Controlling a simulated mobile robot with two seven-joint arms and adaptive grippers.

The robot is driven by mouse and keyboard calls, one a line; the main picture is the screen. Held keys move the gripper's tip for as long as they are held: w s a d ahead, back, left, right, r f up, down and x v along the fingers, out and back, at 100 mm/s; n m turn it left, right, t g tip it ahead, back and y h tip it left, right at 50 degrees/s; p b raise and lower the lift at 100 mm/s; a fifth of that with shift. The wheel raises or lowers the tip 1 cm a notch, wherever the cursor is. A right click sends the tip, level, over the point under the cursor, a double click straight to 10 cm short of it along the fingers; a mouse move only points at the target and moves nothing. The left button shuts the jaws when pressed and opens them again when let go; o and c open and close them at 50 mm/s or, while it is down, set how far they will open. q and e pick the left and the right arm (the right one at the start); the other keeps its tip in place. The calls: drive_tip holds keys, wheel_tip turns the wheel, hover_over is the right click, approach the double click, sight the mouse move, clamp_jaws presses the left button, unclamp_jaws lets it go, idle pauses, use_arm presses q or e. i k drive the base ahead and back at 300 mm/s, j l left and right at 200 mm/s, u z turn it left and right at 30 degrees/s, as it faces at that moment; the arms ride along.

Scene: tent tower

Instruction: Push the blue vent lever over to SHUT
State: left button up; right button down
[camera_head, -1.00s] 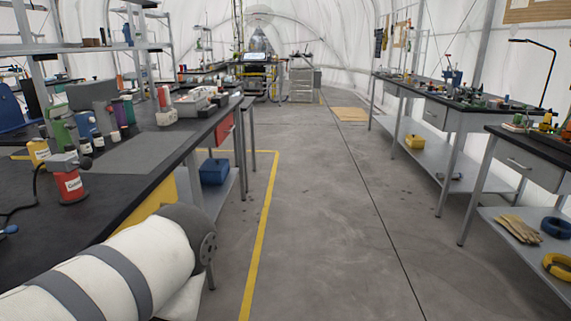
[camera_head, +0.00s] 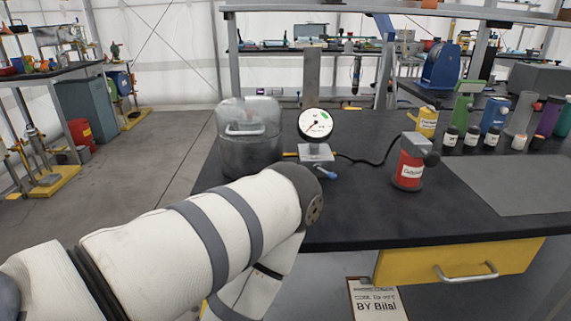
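A small blue lever (camera_head: 325,173) sits at the base of a round dial gauge (camera_head: 316,122) on the black bench top. It points down and to the right from a small pale block (camera_head: 316,152). Any SHUT marking is too small to read. Neither gripper is in view.
A red canister (camera_head: 409,165) stands right of the gauge, with a black cable between. Several bottles, a yellow container (camera_head: 427,122) and a grey mat (camera_head: 515,183) are farther right. A yellow drawer (camera_head: 455,262) is under the bench edge. Open floor (camera_head: 150,165) lies left.

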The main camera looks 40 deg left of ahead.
sight(333, 176)
drive_tip(key=i+l+u, duration=0.15)
drive_tip(key=u, duration=0.3)
drive_tip(key=i+l+u, duration=0.1)
drive_tip(key=l+u, duration=0.3)
drive_tip(key=i+l+u, duration=0.1)
drive_tip(key=l+u, duration=0.2)
drive_tip(key=u, duration=0.15)
drive_tip(key=l+u, duration=0.3)
drive_tip(key=u, duration=0.15)
